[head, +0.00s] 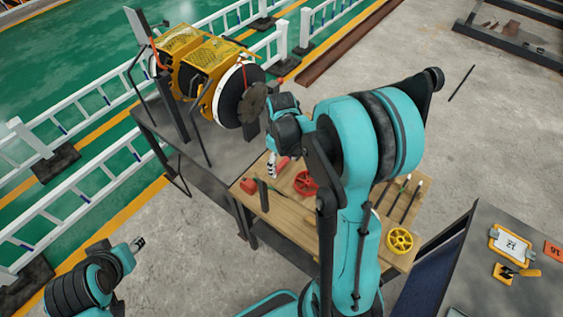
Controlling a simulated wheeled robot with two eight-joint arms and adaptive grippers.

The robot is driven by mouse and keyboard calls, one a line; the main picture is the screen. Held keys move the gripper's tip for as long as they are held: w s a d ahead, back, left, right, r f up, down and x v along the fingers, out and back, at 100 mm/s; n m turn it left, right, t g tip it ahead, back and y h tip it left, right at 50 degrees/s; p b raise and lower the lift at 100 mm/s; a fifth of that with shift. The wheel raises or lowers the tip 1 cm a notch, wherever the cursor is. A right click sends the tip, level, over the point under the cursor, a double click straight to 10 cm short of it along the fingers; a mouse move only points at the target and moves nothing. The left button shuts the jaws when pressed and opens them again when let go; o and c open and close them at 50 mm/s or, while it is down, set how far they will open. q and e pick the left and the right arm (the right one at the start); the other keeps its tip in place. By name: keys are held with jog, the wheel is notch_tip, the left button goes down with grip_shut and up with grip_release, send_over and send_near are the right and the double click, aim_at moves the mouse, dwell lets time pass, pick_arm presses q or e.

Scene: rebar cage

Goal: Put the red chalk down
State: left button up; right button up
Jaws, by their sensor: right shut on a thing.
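My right arm reaches over the wooden table (330,235). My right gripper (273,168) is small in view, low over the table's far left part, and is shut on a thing. A red piece (284,162), which looks like the red chalk, shows right at its fingers. I cannot tell whether the chalk touches the table top. My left gripper (139,243) is at the lower left, over the floor and away from the table. Its fingers are too small to tell open from shut.
A red wheel (305,183), a red object (248,186), a yellow wheel (399,240) and several dark rods (405,200) lie on the wooden table. A yellow machine (200,65) stands on the dark bench behind. A dark table with cards (511,244) is at the right.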

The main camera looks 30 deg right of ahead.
jog(key=shift+s, duration=0.1)
jog(key=shift+f, duration=0.15)
jog(key=o, duration=1.1)
